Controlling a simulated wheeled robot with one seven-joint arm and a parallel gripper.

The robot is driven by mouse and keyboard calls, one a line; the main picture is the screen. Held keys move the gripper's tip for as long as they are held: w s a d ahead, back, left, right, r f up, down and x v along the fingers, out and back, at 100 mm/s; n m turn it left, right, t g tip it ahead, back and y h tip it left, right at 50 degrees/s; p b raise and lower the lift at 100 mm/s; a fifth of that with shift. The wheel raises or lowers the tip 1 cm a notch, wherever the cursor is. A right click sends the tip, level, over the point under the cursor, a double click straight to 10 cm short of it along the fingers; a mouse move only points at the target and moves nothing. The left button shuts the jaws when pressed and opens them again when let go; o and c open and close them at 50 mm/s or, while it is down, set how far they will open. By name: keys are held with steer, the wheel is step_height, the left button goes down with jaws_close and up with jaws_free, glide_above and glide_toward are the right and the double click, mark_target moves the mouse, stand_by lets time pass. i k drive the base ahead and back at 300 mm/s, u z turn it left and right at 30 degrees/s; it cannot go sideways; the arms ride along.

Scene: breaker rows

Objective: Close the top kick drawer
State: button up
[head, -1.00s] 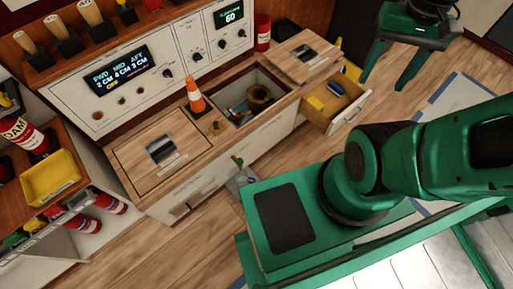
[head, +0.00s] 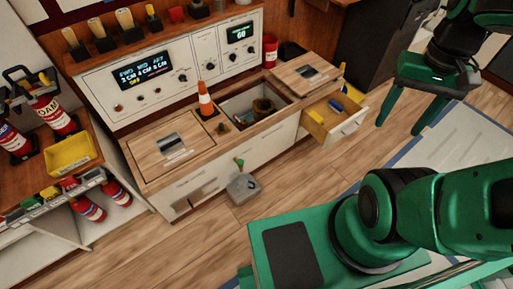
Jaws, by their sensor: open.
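An open wooden drawer (head: 346,130) with a pale front and a handle sticks out of the right end of the low console cabinet in the head view. A yellow item (head: 316,116) and a blue item (head: 336,106) lie inside it. It is the only drawer I see pulled out. My green gripper (head: 396,138) is at the upper right, pointing down with its two fingers apart and empty. In the picture it is right of the drawer front, with a gap between; their depth is hard to judge.
The console top holds an orange cone (head: 205,99) and an open bin (head: 236,105). A grey box (head: 243,188) sits on the floor before the cabinet. A shelf with fire extinguishers (head: 50,112) stands left. Wooden floor (head: 300,170) is clear before the drawer.

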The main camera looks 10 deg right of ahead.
mark_target(331, 114)
steer(key=u, duration=0.05)
steer(key=k, duration=0.55)
steer(key=z, duration=0.5)
steer(key=i, duration=1.1)
steer(key=u, duration=0.45)
